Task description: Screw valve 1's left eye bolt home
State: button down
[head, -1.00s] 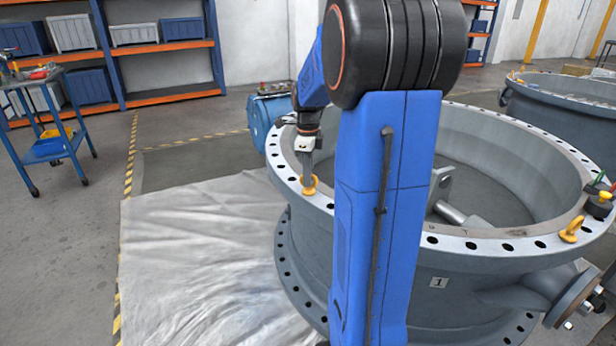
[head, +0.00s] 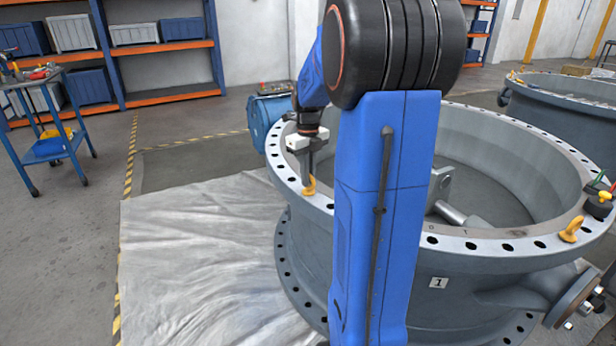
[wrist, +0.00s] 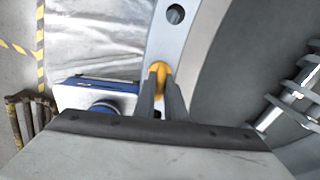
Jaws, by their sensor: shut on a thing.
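Valve 1 (head: 385,285) is a big grey ring-shaped body with a bolt-hole flange on top and a "1" plate on its side. The left eye bolt (head: 309,188) is yellow and stands on the left part of the flange. My gripper (head: 308,178) points down over it, shut on its ring. In the wrist view the yellow eye (wrist: 159,72) shows between the two dark fingers. Its shank and seat are hidden, so I cannot tell how deep it sits. Another yellow eye bolt (head: 571,230) stands on the right part of the flange.
My blue arm hides part of the flange. A dark tool with yellow and green parts (head: 600,203) sits on the right rim. A second valve (head: 565,110) stands behind. A blue machine (head: 262,112) is close behind the left rim. A pale sheet (head: 205,260) covers the left floor.

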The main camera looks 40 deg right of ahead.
dwell(0.4)
jog(key=c, duration=1.8)
grip_release()
notch_tip(320, 180, up, 17)
jog(key=shift+r, duration=0.2)
jog(key=s+a+f+n+t, duration=0.1)
jog(key=s+a+f+n, duration=0.1)
jog(key=s+a+n, duration=0.45)
jog(key=s+a+f+n+t, duration=0.1)
jog(key=s+a+f+n, duration=0.15)
jog(key=a+n, duration=0.75)
jog(key=s+a+f+n+t, duration=0.1)
jog(key=s+a+f+n, duration=0.2)
jog(key=n, duration=0.3)
jog(key=s+a+f+n+t, duration=0.1)
jog(key=s+a+f+n, duration=0.3)
jog(key=s+n, duration=0.2)
jog(key=s+a+f+n, duration=0.4)
jog(key=n, duration=0.3)
jog(key=shift+s+f+n+t, duration=0.1)
jog(key=shift+s+n+t, duration=0.15)
jog(key=shift+n+t, duration=0.15)
